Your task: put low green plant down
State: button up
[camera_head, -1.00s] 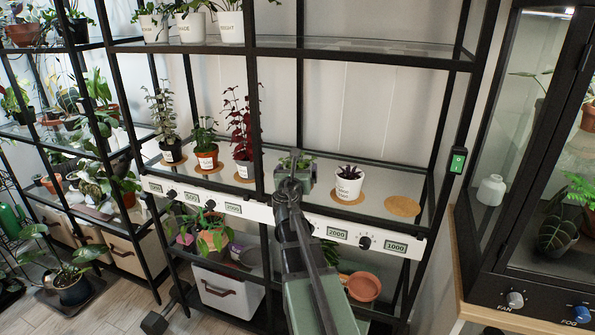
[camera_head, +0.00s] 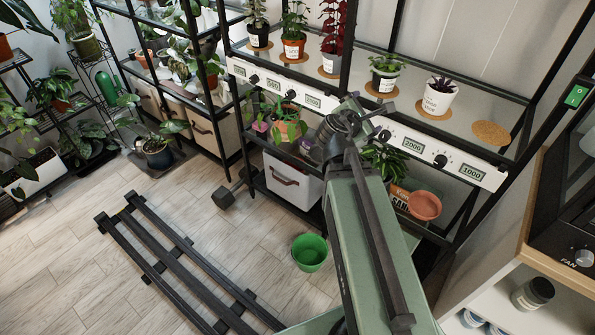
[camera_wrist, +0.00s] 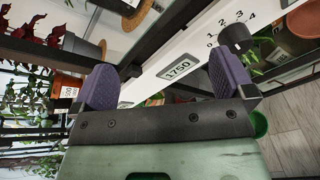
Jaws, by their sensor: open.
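The low green plant (camera_head: 386,66) stands upright in a dark pot (camera_head: 383,82) with a pale label. It is on a round cork mat (camera_head: 382,91) on the glass shelf, between the red-leaved plant and a white pot. My gripper (camera_head: 366,118) is apart from the plant, in front of and below it, before the white dial panel. In the wrist view the two purple finger pads of my gripper (camera_wrist: 166,82) are wide apart with nothing between them. A dark pot on a cork mat (camera_wrist: 143,16) shows at the top there, partly cut off.
The white panel (camera_head: 325,103) with dials and displays runs along the shelf front. A white pot (camera_head: 438,100) stands to the plant's right, then an empty cork mat (camera_head: 491,134). A black rack post (camera_head: 347,45) rises left of the plant. A green bucket (camera_head: 309,252) stands on the floor.

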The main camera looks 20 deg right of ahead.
jog(key=s+a+f+m+g+y, duration=0.2)
jog(key=a+f+m+y, duration=0.2)
jog(key=a, duration=0.4)
jog(key=s+a+f+m+g+y, duration=0.3)
jog(key=a+f+m+y, duration=0.1)
jog(key=a+m, duration=0.3)
jog(key=s+a+f+m+g+y, duration=0.2)
jog(key=a+f+m+g+y, duration=0.1)
jog(key=a, duration=0.7)
jog(key=f+m+y, duration=0.1)
jog(key=m, duration=0.1)
jog(key=shift+s+a+f+m, duration=0.15)
jog(key=shift+s+a+m, duration=0.1)
jog(key=shift+a+m, duration=0.15)
